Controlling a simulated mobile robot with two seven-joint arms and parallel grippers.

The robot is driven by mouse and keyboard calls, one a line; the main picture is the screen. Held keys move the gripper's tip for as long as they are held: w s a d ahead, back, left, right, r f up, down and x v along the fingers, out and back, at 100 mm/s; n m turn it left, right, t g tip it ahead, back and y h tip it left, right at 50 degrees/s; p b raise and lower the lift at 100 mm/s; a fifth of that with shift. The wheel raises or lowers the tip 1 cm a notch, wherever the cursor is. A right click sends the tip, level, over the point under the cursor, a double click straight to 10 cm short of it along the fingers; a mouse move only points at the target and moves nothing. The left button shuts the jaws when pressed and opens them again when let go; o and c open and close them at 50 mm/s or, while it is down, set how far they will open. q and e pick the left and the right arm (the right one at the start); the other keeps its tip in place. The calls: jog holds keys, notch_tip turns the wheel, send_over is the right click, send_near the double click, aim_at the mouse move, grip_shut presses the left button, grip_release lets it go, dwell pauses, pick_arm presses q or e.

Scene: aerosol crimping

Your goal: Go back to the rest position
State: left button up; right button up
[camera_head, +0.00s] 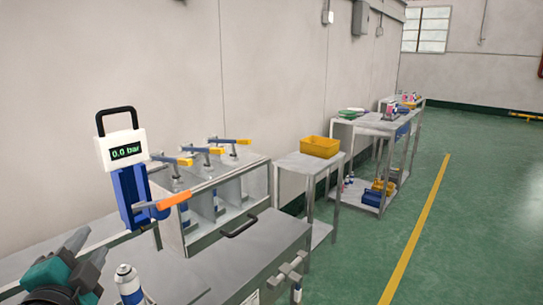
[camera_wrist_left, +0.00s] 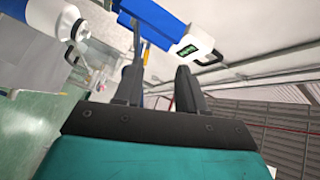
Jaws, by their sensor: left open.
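My left gripper (camera_head: 94,243) is at the lower left of the head view, open, with nothing between its fingers. It also shows in the left wrist view (camera_wrist_left: 158,72), its two dark fingers apart. A white and blue aerosol can (camera_head: 129,286) stands upright just right of the gripper, apart from it; it shows large at the upper left of the wrist view (camera_wrist_left: 40,25). Behind is the blue crimping tool (camera_head: 131,190) with an orange lever (camera_head: 173,200) and a white gauge (camera_head: 122,150) reading 0.0 bar. My right gripper is out of view.
A yellow bin (camera_head: 320,147) is on a side table farther right. Green floor is open at the right.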

pick_arm(q)
jog(key=s+d+f+n+g, duration=0.25)
jog(key=s+f+g, duration=0.2)
jog(key=f, duration=0.35)
jog(key=s+d+f+n+g, duration=0.1)
jog(key=s+f+n+g, duration=0.3)
jog(key=f, duration=0.3)
jog(key=s+d+f+n+g+h, duration=0.1)
jog(key=s+d+f+g+h, duration=0.2)
jog(key=s, duration=0.4)
jog(key=s+d+f+n+g+h, duration=0.1)
jog(key=s+d+f+n+g, duration=0.1)
jog(key=s+d+f, duration=0.35)
jog(key=w+f+t+b, duration=0.2)
jog(key=w+f+t, duration=0.1)
jog(key=f, duration=0.3)
jog(key=w+d+f+t+h+b, duration=0.1)
jog(key=w+f+t+b, duration=0.1)
jog(key=f, duration=0.5)
jog(key=shift+w+d+m+t+b, duration=0.15)
jog(key=shift+w+m+t+b, duration=0.3)
jog(key=shift+t, duration=0.4)
jog(key=shift+s+r, duration=0.1)
